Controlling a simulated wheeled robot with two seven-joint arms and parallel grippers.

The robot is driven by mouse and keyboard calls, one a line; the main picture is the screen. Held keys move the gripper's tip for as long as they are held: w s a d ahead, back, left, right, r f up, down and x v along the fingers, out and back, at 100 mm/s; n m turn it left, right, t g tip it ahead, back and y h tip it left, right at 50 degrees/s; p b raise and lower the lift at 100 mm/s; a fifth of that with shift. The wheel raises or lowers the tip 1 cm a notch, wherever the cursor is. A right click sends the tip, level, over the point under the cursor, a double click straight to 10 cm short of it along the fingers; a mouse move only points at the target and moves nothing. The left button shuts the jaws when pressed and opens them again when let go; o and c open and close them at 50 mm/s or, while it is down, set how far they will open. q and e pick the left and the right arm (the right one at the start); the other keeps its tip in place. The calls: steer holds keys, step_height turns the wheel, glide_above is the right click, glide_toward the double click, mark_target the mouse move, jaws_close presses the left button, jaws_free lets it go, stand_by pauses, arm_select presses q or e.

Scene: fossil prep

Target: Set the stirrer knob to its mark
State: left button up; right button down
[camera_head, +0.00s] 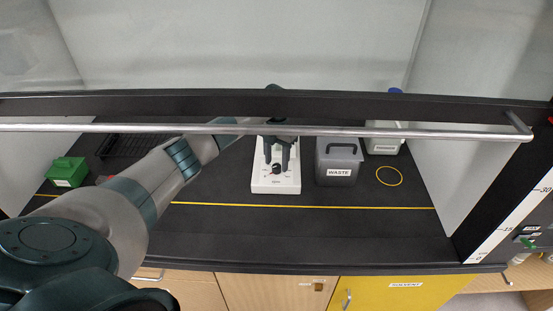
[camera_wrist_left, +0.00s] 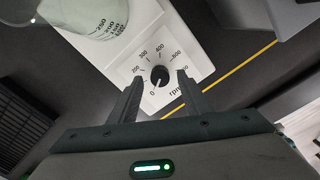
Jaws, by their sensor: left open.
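The white stirrer (camera_head: 262,183) stands on the dark bench inside the hood, with a black knob (camera_head: 276,170) on its front panel. In the left wrist view the knob (camera_wrist_left: 159,74) sits in a printed rpm dial, and its pale pointer line seems to face the 0. I cannot make out a separate target mark. My left gripper (camera_head: 277,148) is open above the stirrer. In the left wrist view its fingertips (camera_wrist_left: 160,78) lie on either side of the knob; contact is not visible. My right gripper is not in view.
A glass beaker (camera_wrist_left: 92,15) stands on the stirrer. A grey WASTE bin (camera_head: 338,172) is close on its right, and a green box (camera_head: 67,172) is far left. A yellow line (camera_head: 340,208) runs along the clear front bench.

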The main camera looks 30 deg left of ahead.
arm_select(q)
steer(key=shift+f, duration=0.65)
steer(key=shift+c, duration=0.6)
steer(key=c, duration=0.9)
steer(key=shift+c, duration=0.2)
